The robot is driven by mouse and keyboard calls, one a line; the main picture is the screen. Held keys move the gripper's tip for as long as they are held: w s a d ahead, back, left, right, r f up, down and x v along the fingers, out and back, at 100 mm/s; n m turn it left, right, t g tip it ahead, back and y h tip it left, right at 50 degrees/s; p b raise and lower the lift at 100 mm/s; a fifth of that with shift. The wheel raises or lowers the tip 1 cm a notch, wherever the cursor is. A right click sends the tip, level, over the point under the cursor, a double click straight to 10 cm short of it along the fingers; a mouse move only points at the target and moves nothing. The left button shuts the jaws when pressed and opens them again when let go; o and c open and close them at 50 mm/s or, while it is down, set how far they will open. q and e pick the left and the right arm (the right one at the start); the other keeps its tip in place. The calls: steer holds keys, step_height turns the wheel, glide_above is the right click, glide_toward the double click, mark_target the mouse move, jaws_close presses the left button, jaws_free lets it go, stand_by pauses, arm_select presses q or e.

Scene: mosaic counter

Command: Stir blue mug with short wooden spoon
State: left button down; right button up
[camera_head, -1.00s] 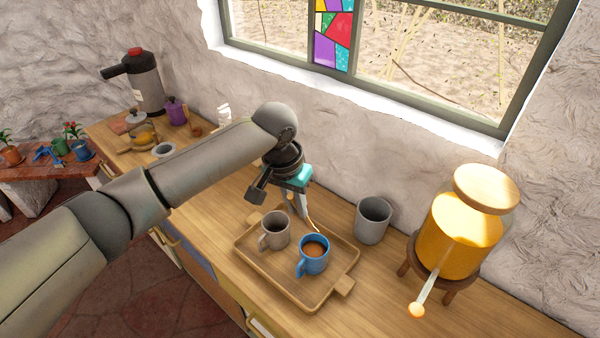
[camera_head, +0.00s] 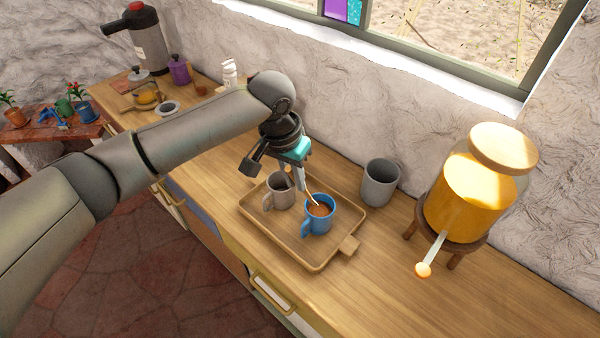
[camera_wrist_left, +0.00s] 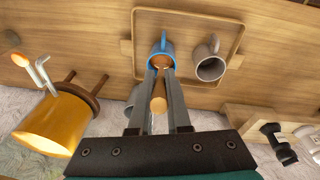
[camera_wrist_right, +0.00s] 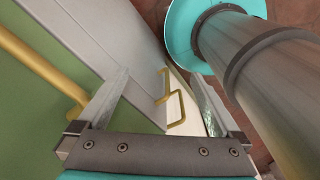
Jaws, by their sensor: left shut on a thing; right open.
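The blue mug (camera_head: 318,222) holds brown liquid and stands upright on a wooden tray (camera_head: 312,266); it also shows in the left wrist view (camera_wrist_left: 158,47). My left gripper (camera_head: 301,183) is just behind and above it, shut on the short wooden spoon (camera_head: 311,197). The spoon shows between the fingers in the left wrist view (camera_wrist_left: 158,104). Its lower end reaches the mug's opening; I cannot tell how deep it is in the liquid. My right gripper (camera_wrist_right: 160,76) is open and empty, facing the cabinet fronts.
A grey-brown mug (camera_head: 279,191) stands on the tray, left of the blue one. A grey cup (camera_head: 380,183) stands behind the tray. A glass dispenser of orange liquid (camera_head: 468,200) is at the right.

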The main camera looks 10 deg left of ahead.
arm_select(q)
steer(key=shift+w+d+f+b, duration=0.4)
steer(key=shift+f+b, duration=0.55)
steer(key=shift+f, duration=0.75)
steer(key=shift+w+d+f+b, duration=0.25)
steer(key=shift+w+f+b, duration=0.2)
steer(key=shift+f+b, duration=0.9)
steer(key=shift+w+d+f+b, duration=0.3)
steer(key=shift+w+f+b, duration=0.2)
steer(key=shift+f, duration=1.55)
